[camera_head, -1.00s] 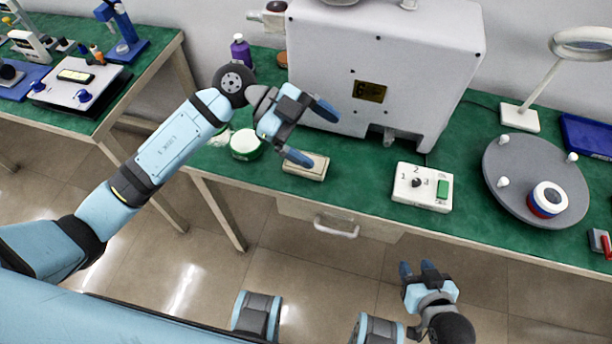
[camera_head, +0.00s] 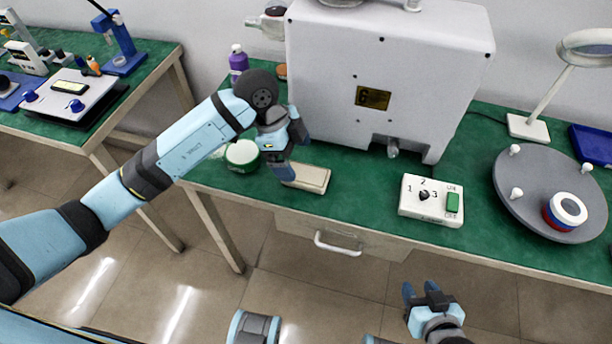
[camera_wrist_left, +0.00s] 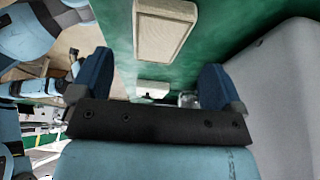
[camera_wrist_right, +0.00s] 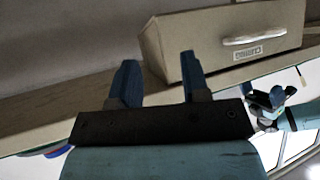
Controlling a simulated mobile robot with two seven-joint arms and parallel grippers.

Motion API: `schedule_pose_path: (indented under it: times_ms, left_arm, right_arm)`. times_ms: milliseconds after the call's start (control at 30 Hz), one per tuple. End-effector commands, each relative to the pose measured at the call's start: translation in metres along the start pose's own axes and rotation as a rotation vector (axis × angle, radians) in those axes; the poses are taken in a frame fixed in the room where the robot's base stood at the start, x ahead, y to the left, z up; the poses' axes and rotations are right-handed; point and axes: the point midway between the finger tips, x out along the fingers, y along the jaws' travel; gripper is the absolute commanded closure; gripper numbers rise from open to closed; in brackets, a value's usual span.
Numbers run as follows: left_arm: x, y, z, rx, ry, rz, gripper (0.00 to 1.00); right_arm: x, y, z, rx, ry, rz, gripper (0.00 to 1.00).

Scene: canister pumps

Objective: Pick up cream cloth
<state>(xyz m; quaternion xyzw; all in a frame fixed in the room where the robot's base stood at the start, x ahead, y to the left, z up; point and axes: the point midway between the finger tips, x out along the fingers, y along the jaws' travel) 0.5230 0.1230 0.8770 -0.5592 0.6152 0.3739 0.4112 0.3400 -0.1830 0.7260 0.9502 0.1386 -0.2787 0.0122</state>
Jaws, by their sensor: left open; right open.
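The cream cloth (camera_head: 312,179) appears as a flat, rectangular folded pad on the green bench top near its front edge. It also shows at the top of the left wrist view (camera_wrist_left: 165,30), ahead of the fingers. My left gripper (camera_head: 287,155) is open and empty, just left of and above the pad, with one fingertip overlapping its left end in the head view. I cannot tell whether they touch. My right gripper (camera_head: 420,290) is open and empty, low in front of the bench, away from the cloth.
A large white machine (camera_head: 390,75) stands behind the cloth. A green-and-white tin (camera_head: 243,155) is to its left. A white switch box (camera_head: 431,200) and a grey turntable (camera_head: 550,190) are to its right. A drawer (camera_head: 340,236) is under the bench. Bench between cloth and switch box is clear.

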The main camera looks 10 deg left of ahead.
Motion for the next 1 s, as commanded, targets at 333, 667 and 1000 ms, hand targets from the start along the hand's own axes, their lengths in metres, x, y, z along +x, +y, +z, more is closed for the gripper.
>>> schedule_pose_path:
  times_ms: [333,667,1000]
  left_arm:
    - [0.043,0.002,-0.004,-0.001,0.001,0.003,0.06]
    - [0.051,0.002,-0.005,0.0,0.0,0.0,0.06]
    - [0.053,0.002,-0.004,0.0,0.0,0.0,0.06]
  right_arm:
    - [0.003,0.0,0.006,-0.006,0.002,0.0,0.57]
    - [0.002,0.0,0.005,-0.009,0.003,-0.001,0.57]
    - [0.0,-0.001,0.002,-0.009,0.003,-0.001,0.57]
